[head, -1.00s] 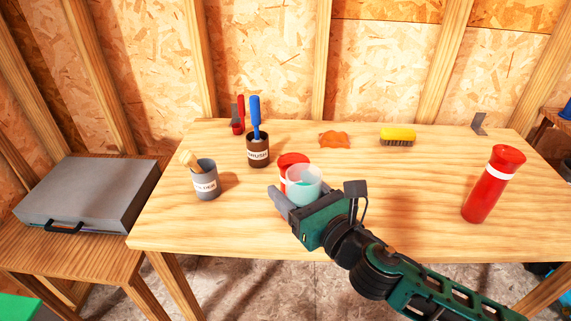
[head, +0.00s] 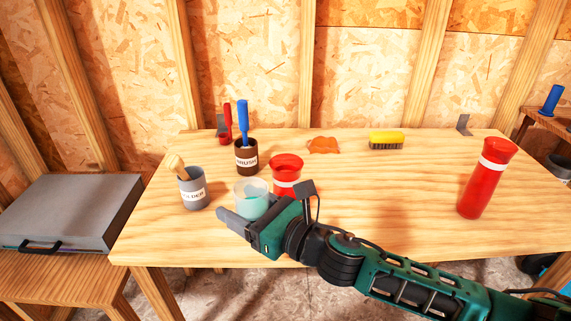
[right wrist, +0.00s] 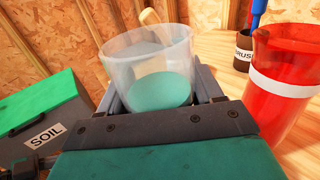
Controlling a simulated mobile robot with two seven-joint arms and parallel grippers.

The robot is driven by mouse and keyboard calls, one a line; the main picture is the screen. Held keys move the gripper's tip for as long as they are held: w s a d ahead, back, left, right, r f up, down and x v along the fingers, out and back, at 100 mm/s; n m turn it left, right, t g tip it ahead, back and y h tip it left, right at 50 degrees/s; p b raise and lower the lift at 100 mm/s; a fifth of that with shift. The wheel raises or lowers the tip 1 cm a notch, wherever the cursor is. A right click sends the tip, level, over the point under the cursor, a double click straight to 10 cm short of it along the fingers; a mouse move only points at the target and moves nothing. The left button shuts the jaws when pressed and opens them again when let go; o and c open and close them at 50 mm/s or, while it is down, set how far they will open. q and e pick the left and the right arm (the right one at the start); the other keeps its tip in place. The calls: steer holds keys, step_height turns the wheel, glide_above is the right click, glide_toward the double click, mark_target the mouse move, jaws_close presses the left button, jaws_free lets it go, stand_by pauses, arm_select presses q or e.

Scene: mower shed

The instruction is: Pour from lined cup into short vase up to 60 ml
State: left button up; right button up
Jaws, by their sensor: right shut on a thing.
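The lined cup (head: 251,198) is a translucent cup with teal liquid low inside; I cannot make out lines on it. My right gripper (head: 243,216) is shut on it and holds it roughly upright. The cup fills the middle of the right wrist view (right wrist: 150,60), where the teal surface shows through the wall. The short vase (head: 287,172) is red with a white band and stands on the table just right of the cup, apart from it. The vase also shows at the right of the right wrist view (right wrist: 290,110).
A grey holder (head: 194,190) with a wooden-handled tool stands close left of the cup. A brown brush pot (head: 246,158) is behind. A tall red vase (head: 485,180) stands at right. An orange lump (head: 323,145) and yellow brush (head: 386,140) lie at the back. The table's right middle is clear.

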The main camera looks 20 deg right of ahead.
steer(key=shift+d+r, duration=0.1)
steer(key=shift+w+d+r+m+p, duration=0.15)
steer(key=shift+m+p, duration=0.05)
steer(key=shift+m, duration=0.3)
steer(key=shift+w+d+r+m+p, duration=0.1)
steer(key=shift+w+r+m+p, duration=0.1)
steer(key=shift+m, duration=0.3)
steer(key=shift+w+d+r+m+p, duration=0.3)
steer(key=shift+d+m+p, duration=0.1)
steer(key=shift+m, duration=0.6)
step_height(320, 180, up, 6)
steer(key=w+d+m+p, duration=0.1)
steer(key=m+p, duration=0.2)
steer(key=p, duration=0.2)
steer(key=shift+w+d+g, duration=0.15)
steer(key=shift+d+g, duration=0.05)
steer(key=shift+g, duration=0.2)
steer(key=shift+m, duration=0.3)
